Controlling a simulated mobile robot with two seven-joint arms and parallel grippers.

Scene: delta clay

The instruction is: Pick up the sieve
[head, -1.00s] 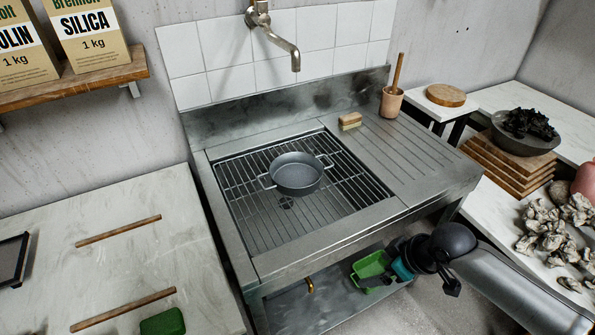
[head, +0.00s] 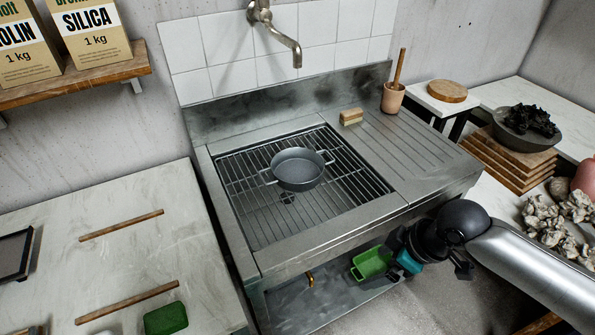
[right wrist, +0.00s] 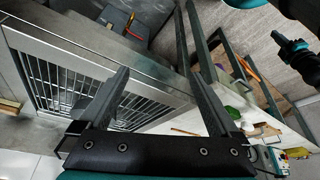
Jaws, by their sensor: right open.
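The sieve (head: 299,169) is a round, dark grey, pan-like vessel with two side handles. It stands upright on the sink's metal grate in the head view. In the right wrist view a dark shape (right wrist: 96,106) against the grate, partly behind a finger, may be the sieve. My right gripper (head: 405,258) is low in front of the sink unit's front edge, right of and well apart from the sieve. Its two fingers (right wrist: 160,78) are spread and empty in the right wrist view.
A steel sink unit (head: 262,255) with a raised back surrounds the grate. A tap (head: 276,32) hangs behind the sieve. A brush (head: 351,117) and a pink cup (head: 392,98) stand on the drainboard. A green tray (head: 371,263) lies on the lower shelf. Space above the sieve is clear.

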